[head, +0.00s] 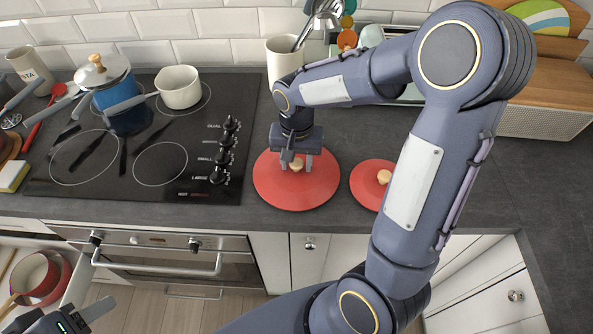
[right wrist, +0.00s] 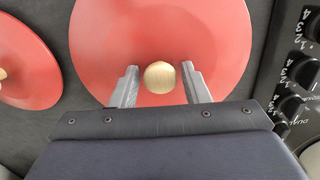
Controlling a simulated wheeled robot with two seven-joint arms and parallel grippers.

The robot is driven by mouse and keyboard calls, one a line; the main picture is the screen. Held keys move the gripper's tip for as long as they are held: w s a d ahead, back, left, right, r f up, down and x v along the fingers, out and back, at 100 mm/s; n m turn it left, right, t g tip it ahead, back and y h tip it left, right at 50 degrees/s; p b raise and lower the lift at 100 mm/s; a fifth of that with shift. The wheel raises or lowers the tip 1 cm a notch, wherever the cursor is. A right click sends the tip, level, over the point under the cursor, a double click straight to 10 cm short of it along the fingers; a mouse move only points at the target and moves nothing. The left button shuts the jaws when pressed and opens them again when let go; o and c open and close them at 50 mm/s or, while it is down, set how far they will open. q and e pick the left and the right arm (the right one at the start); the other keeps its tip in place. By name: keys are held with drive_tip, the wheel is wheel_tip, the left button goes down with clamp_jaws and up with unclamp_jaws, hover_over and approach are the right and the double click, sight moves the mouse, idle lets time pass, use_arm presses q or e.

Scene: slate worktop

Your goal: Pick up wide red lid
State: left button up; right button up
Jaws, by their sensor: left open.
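The wide red lid (head: 268,190) lies flat on the slate worktop, right of the hob; it fills the middle of the right wrist view (right wrist: 105,45). Its round wooden knob (right wrist: 160,77) stands at its centre. My right gripper (head: 297,164) is above this lid, pointing down. In the right wrist view its two fingers (right wrist: 160,88) are spread on either side of the knob, with a small gap on each side. It is open and holds nothing. My left gripper (head: 62,318) is open at the lower left, near the open drawer, partly cut off by the frame.
A smaller red lid (head: 362,186) with a wooden knob lies close on the right, partly behind my right arm. The black hob (head: 160,165) is on the left with a blue pot (head: 105,88) and a cream pot (head: 180,87). A utensil crock (head: 284,58) stands behind.

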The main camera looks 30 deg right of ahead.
drive_tip(key=c, duration=0.8)
drive_tip(key=shift+c, duration=0.2)
drive_tip(key=shift+r, duration=0.1)
drive_tip(key=shift+r, duration=0.25)
wheel_tip(320, 180, up, 2)
drive_tip(key=shift+w+r, duration=0.1)
drive_tip(key=a+r+b, duration=0.1)
drive_tip(key=a+r, duration=0.9)
drive_tip(key=a, duration=0.4)
drive_tip(key=shift+s+b, duration=0.3)
drive_tip(key=shift+b, duration=0.05)
